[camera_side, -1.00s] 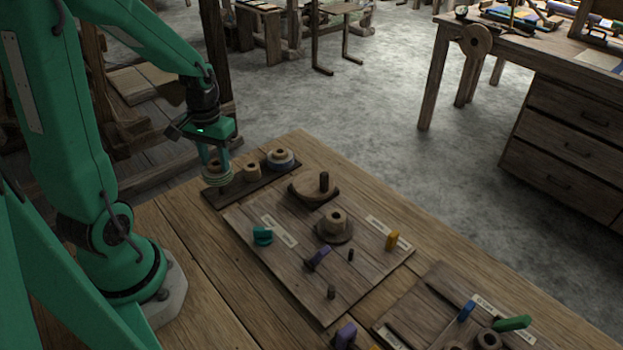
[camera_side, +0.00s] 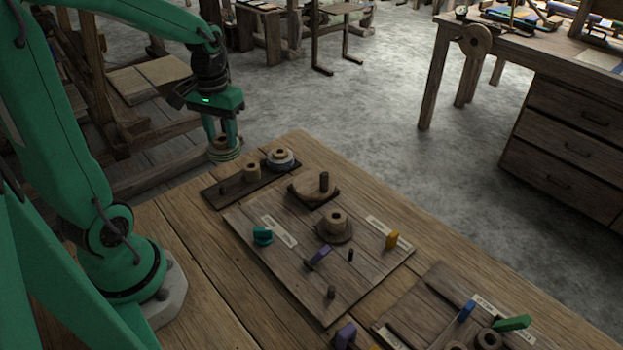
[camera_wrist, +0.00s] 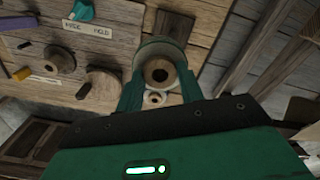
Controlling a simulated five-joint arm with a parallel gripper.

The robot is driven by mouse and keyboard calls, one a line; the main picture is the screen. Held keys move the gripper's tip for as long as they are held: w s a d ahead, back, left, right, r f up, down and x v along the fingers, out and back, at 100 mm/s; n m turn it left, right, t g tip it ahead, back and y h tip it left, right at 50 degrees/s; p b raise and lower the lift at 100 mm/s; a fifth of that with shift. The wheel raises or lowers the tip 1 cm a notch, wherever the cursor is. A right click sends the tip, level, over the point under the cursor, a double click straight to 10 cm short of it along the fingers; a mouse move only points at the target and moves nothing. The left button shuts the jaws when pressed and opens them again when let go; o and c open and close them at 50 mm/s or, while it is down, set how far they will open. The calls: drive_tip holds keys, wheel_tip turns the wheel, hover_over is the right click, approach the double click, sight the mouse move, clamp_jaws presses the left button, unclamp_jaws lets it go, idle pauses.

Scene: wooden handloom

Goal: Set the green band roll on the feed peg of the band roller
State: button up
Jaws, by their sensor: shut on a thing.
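The green band roll (camera_side: 226,155) is a wooden core with pale green band around it, held upright above the dark rack (camera_side: 234,187). My gripper (camera_side: 223,143) is shut on it, one finger on each side. In the wrist view the roll (camera_wrist: 160,50) sits between my fingers with its core hole facing the camera. The band roller board (camera_side: 285,245) lies to the right and nearer. It bears a dark peg on a rounded base (camera_side: 323,182), a wooden hub (camera_side: 336,222) and short thin pegs (camera_side: 350,255) (camera_side: 331,292). I cannot tell which is the feed peg.
The rack has a bare peg (camera_side: 222,188), a plain wooden roll (camera_side: 252,171) and a blue-and-white roll (camera_side: 281,158). Teal (camera_side: 262,236), purple (camera_side: 318,257) and yellow (camera_side: 392,240) knobs stand up from the board. Another board (camera_side: 430,300) lies nearer right.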

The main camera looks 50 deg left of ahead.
drive_tip(key=w+d+m, duration=0.1)
drive_tip(key=w+d, duration=0.3)
drive_tip(key=d, duration=0.6)
drive_tip(key=m, duration=0.3)
hover_over(331, 289)
wheel_tip(331, 289, down, 4)
drive_tip(key=shift+w+f, duration=0.1)
drive_tip(key=shift+f, duration=0.45)
drive_tip(key=shift+f, duration=0.15)
drive_tip(key=shift+f, duration=2.8)
drive_tip(key=shift+f, duration=0.7)
